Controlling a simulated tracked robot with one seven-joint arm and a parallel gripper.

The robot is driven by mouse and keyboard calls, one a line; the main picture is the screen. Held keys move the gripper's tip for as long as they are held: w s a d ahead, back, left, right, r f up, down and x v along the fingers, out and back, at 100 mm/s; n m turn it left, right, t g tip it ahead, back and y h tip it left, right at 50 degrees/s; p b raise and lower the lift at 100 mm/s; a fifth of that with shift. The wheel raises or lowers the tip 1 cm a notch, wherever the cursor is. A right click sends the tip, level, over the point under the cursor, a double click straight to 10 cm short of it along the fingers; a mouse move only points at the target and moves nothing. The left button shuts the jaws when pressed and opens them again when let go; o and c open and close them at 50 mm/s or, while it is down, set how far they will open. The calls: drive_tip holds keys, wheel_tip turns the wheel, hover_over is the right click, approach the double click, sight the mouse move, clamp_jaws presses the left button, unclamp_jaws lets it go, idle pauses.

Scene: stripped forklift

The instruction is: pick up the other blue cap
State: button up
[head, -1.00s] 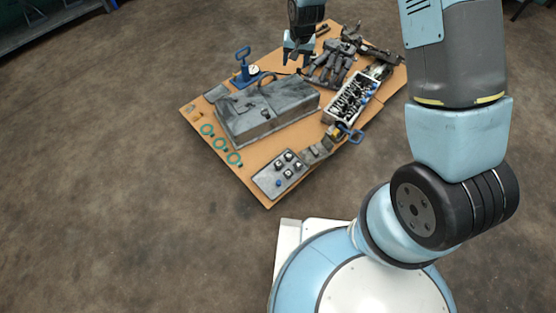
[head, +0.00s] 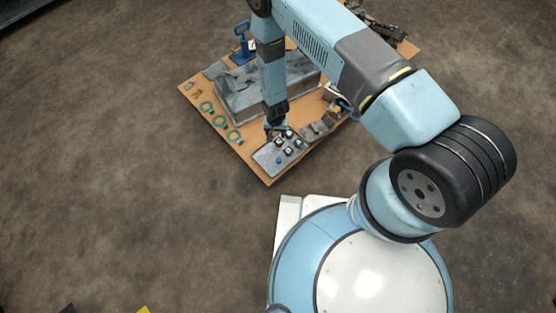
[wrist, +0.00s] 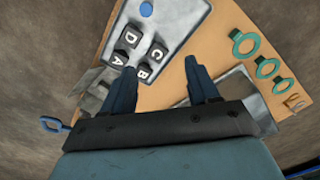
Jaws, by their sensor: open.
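One small round blue cap (head: 279,160) lies on the grey plate (head: 265,158) near the front corner of the orange board. It also shows at the top of the wrist view (wrist: 147,9). Black blocks lettered A, B, C and D (wrist: 130,38) stand on the plate near it. My gripper (head: 276,133) hangs over the plate's far side, pointing down. In the wrist view its two fingers (wrist: 158,70) are spread apart with nothing between them. The cap lies beyond the fingertips, not between them. I see no second blue cap.
A large grey metal case (head: 240,98) stands behind the plate. Green rings (head: 220,121) lie along the board's left edge. A blue hand pump (head: 241,42) stands at the back. My arm hides much of the board's right side.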

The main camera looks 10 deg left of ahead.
drive_tip(key=s+d+f, duration=0.1)
drive_tip(key=s+f, duration=0.3)
drive_tip(key=f, duration=0.2)
hover_over(279, 159)
drive_tip(key=f, duration=0.8)
drive_tip(key=shift+s+a, duration=0.25)
drive_tip(key=shift+a, duration=0.1)
drive_tip(key=f, duration=0.4)
drive_tip(key=shift+w+d+f, duration=0.1)
drive_tip(key=shift+w+d, duration=0.1)
drive_tip(key=shift+d, duration=0.2)
drive_tip(key=shift+f, duration=0.55)
drive_tip(key=c, duration=1.1)
drive_tip(key=shift+r, duration=0.1)
